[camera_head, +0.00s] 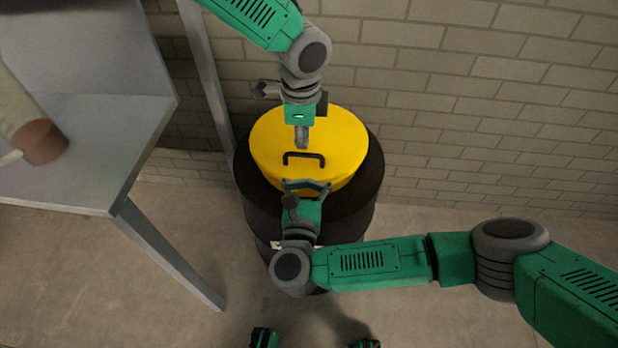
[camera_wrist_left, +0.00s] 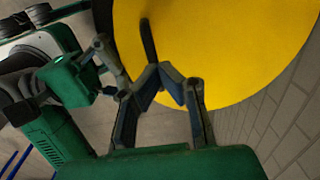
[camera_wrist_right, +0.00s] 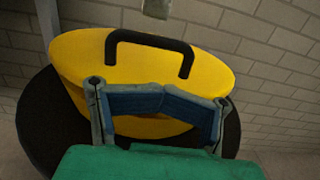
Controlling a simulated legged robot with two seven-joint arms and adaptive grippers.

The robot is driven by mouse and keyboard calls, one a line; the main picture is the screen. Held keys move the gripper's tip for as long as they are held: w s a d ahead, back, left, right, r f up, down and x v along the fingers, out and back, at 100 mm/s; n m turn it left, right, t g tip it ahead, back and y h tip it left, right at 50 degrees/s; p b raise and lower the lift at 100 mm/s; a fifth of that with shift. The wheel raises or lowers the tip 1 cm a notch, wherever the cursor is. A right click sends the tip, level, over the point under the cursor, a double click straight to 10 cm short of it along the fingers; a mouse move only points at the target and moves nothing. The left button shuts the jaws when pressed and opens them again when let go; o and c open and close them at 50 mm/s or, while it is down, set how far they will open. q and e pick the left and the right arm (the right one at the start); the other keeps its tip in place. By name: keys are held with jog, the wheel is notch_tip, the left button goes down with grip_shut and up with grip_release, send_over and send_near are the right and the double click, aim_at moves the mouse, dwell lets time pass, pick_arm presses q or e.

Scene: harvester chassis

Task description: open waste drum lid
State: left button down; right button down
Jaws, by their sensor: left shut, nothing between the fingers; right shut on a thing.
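The waste drum (camera_head: 366,185) is black and stands against the wall. Its round yellow lid (camera_head: 342,140) has a black bar handle (camera_head: 304,155), also seen in the right wrist view (camera_wrist_right: 150,40). The lid's yellow side shows at the front; I cannot tell whether it is raised. My left gripper (camera_head: 302,140) is shut and empty, above the lid's far half behind the handle. My right gripper (camera_head: 305,186) is at the lid's near edge, in front of the handle, and shut on the lid there. Its fingers (camera_wrist_right: 163,98) hide the exact contact.
A grey metal table (camera_head: 95,195) stands at the left with a brown-ended cylinder (camera_head: 40,140) on it. Its leg (camera_head: 170,255) slants near the drum. A brick wall (camera_head: 480,110) closes the back. Floor at the right (camera_head: 440,215) is clear.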

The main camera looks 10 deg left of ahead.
pick_arm(q)
jog(key=c, duration=1.6)
grip_release()
pick_arm(e)
jog(key=shift+w+a+r, duration=0.1)
jog(key=shift+a, duration=0.05)
